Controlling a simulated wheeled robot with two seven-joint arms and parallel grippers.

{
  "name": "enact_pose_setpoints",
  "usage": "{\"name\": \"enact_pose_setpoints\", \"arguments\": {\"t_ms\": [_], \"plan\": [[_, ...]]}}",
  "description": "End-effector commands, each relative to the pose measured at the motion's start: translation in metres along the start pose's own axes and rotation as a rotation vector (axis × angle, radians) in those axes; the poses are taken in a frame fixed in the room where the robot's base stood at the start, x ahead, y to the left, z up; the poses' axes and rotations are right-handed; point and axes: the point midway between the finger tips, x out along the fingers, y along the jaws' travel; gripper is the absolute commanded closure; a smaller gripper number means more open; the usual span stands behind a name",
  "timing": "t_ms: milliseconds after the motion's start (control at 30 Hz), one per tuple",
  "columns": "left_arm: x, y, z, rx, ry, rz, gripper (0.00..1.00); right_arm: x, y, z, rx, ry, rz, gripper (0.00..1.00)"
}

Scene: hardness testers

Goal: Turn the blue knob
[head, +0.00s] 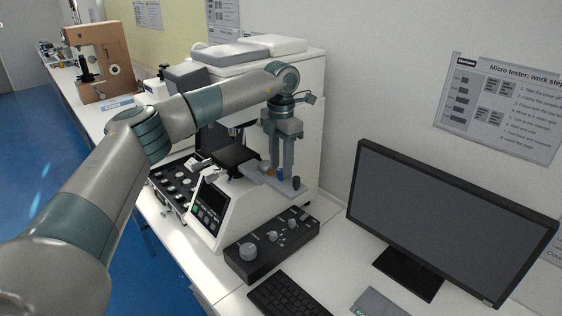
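The blue knob (281,174) is small and stands on the light grey ledge (262,185) at the front right of the white hardness tester (310,95). A yellow knob (271,171) and a dark knob (296,183) stand on the same ledge, one on each side of it. My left gripper (280,168) points down over the ledge with its two fingers apart. The blue knob shows between the fingertips. I cannot tell whether the fingers touch it. The near finger and the wrist hide part of the tester behind. My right gripper is not in view.
A black control box (272,246) with several grey knobs sits in front of the tester. A keyboard (287,296) and a monitor (440,220) stand to the right. A brown tester (98,60) is at the far left.

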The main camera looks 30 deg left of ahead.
Motion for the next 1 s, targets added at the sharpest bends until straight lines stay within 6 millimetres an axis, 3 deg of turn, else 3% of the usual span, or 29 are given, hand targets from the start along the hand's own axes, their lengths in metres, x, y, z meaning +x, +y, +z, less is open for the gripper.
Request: {"name": "enact_pose_setpoints", "arguments": {"t_ms": [467, 633, 1000], "plan": [[0.0112, 0.0000, -0.0003, 0.000, 0.000, 0.000, 0.61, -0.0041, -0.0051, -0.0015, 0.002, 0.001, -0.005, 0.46], [0.0110, 0.0001, -0.0003, 0.000, 0.000, 0.000, 0.99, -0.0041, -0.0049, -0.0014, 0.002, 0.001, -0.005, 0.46], [0.0113, 0.0002, -0.0002, 0.025, 0.000, 0.000, 1.00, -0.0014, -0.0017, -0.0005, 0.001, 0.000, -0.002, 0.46]]}}
